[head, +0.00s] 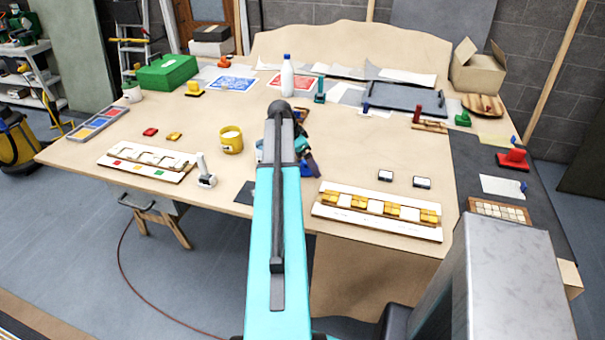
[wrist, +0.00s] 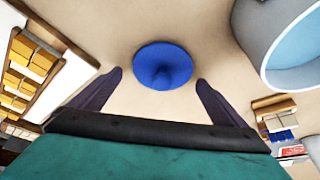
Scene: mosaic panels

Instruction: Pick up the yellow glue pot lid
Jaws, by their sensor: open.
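A yellow glue pot (head: 231,142) stands uncovered on the table, with pale contents showing. A small flat yellow piece (head: 174,136) lies to its left; I cannot tell whether it is a lid. My gripper is open and empty, low over the table right of the yellow pot, partly hidden by my arm in the head view. In the wrist view, a round blue lid (wrist: 163,66) with a central knob lies on the table ahead of and between the open fingers (wrist: 159,78), not gripped. A pot with a blue inside (wrist: 292,50) stands to its right.
A white panel with yellow tiles (head: 377,213) lies right of my arm, and another white panel (head: 147,163) lies at the left. A white-handled tool (head: 206,172) stands near the front edge. A white bottle (head: 287,76) stands farther back.

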